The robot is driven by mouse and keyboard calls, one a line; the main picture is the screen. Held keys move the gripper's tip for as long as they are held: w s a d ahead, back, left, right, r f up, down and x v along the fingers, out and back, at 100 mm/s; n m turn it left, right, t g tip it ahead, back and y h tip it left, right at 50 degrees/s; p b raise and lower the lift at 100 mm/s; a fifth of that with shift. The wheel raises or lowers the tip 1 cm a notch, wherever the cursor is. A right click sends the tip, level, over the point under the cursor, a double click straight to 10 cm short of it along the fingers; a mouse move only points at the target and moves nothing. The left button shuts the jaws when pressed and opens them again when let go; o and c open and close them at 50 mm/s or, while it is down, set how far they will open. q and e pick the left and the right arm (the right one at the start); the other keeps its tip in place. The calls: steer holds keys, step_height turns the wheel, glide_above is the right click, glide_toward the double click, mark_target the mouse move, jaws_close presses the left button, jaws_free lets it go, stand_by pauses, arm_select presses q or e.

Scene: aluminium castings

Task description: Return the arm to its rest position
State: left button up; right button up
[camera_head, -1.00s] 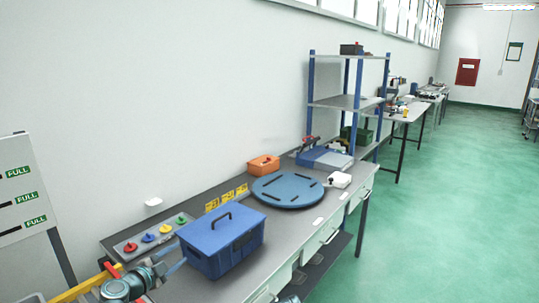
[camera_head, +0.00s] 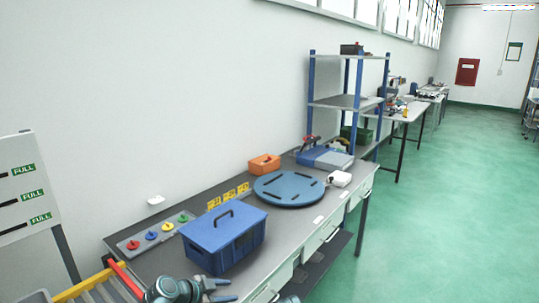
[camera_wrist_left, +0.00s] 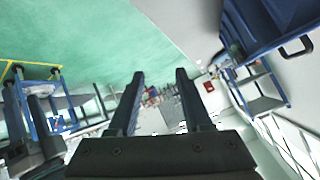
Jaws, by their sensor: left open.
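My left gripper (camera_head: 220,290) is at the bottom edge of the head view, near the front left of the workbench (camera_head: 150,262). Its two fingers point right and stand apart with nothing between them. In the left wrist view both dark fingers (camera_wrist_left: 160,76) are spread, with open room and distant floor behind them. The gripper is just in front of the blue lidded box (camera_head: 222,240) and appears apart from it.
A panel with coloured knobs (camera_head: 135,244) lies left of the blue box. A round blue plate (camera_head: 289,189), an orange bin (camera_head: 264,164) and a shelf rack (camera_head: 345,102) stand farther back. A yellow frame with a red bar (camera_head: 124,279) is at lower left. The green floor is clear at right.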

arm_select(q)
steer(key=s+d+f+n+g+y, duration=0.3)
steer(key=s+f+n+g+y, duration=0.1)
steer(key=s, duration=0.5)
steer(key=s+d+f+n+g+y, duration=0.3)
steer(key=s+f+n+g+y, duration=0.1)
steer(key=s, duration=0.5)
steer(key=shift+d+f+n+y, duration=0.3)
steer(key=shift+f+n+y, duration=0.15)
steer(key=shift+n, duration=0.55)
steer(key=shift+d, duration=0.1)
